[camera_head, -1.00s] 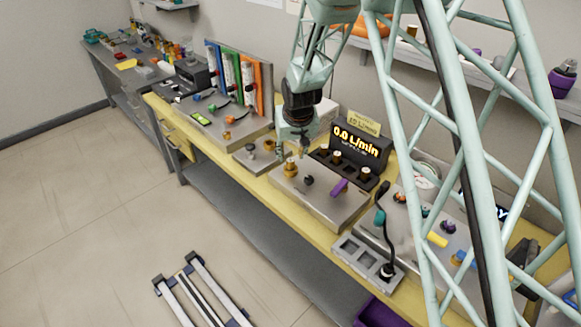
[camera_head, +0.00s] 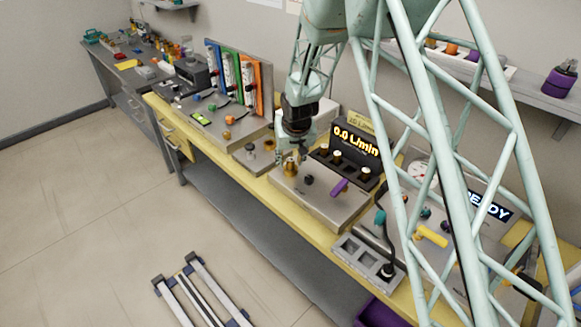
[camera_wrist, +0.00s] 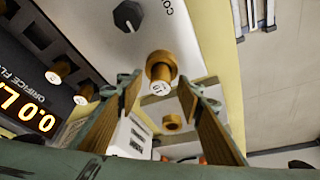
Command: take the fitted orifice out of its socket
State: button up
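The brass fitted orifice (camera_head: 291,166) stands upright on the left end of the steel flow box (camera_head: 318,200). Its socket is hidden beneath it. In the wrist view the orifice (camera_wrist: 160,72) shows its marked, pale end between and just beyond my fingertips. My gripper (camera_wrist: 158,88) is open, with one brown-padded finger on each side of the orifice and gaps visible. In the head view my gripper (camera_head: 294,142) hangs just above the orifice, and its fingers are partly hard to make out.
Brass-and-white orifices (camera_head: 337,157) stand in a dark rack below the 0.0 L/min display (camera_head: 356,143), close to the right of my gripper. A smaller steel block (camera_head: 254,160) stands left.

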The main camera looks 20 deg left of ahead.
aim_at(291, 159)
dwell(0.4)
jog(key=c, duration=1)
jog(key=shift+r, duration=0.25)
jog(key=shift+r, duration=1.6)
jog(key=s+d+b, duration=0.1)
jog(key=s+d, duration=0.1)
jog(key=s, duration=0.2)
jog(key=s+d+r+b, duration=0.1)
jog(key=s+d, duration=0.2)
jog(key=s, duration=0.2)
jog(key=s+d+b, duration=0.2)
jog(key=s, duration=0.3)
jog(key=shift+s+d+r, duration=0.1)
jog(key=shift+d+r, duration=0.05)
jog(key=shift+r, duration=0.05)
